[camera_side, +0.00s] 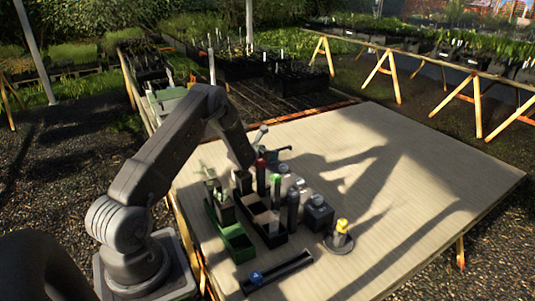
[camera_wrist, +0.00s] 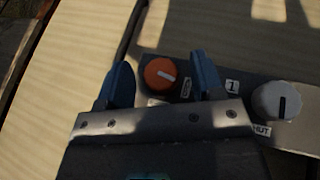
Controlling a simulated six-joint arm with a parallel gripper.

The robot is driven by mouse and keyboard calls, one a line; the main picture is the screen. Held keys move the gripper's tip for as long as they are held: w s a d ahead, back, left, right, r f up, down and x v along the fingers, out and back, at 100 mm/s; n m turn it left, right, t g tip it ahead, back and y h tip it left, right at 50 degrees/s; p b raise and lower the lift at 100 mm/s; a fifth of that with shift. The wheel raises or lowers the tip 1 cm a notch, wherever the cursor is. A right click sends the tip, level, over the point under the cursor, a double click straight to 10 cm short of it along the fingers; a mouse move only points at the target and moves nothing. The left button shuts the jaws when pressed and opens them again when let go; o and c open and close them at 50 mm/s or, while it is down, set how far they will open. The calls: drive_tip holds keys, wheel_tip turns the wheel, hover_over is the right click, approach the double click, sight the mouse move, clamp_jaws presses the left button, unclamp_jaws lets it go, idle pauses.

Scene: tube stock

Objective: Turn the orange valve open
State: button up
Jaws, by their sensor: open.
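The orange valve (camera_wrist: 160,74) is a round knob with a white pointer line, set on a grey panel (camera_wrist: 232,66) in the wrist view. Its line points right and slightly down, toward a small sideways label (camera_wrist: 186,88) that is too small to read surely. Another label (camera_wrist: 157,102) below the knob is partly hidden by my gripper. My gripper (camera_wrist: 161,65) is open, with one blue finger left of the orange knob and one right of it. I cannot tell how far the fingertips are above the panel. I cannot make out the orange valve in the side view.
A grey knob (camera_wrist: 276,100) with a dark line sits right of the orange one. In the side view, a green bin (camera_side: 235,243), capped tubes (camera_side: 276,187), a yellow-topped stand (camera_side: 342,233) and a slotted rail (camera_side: 278,272) crowd the near side. The table's right half (camera_side: 440,190) is clear.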

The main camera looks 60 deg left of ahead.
drive_tip(key=shift+s, duration=0.1)
drive_tip(key=v, duration=1.3)
drive_tip(key=shift+s+r, duration=0.2)
drive_tip(key=shift+s, duration=0.1)
drive_tip(key=shift+a+m+h, duration=2.3)
drive_tip(key=shift+a+h, duration=0.25)
drive_tip(key=shift+h, duration=0.15)
drive_tip(key=shift+t, duration=0.3)
drive_tip(key=x, duration=1.3)
drive_tip(key=shift+f, duration=0.15)
drive_tip(key=shift+c, duration=0.3)
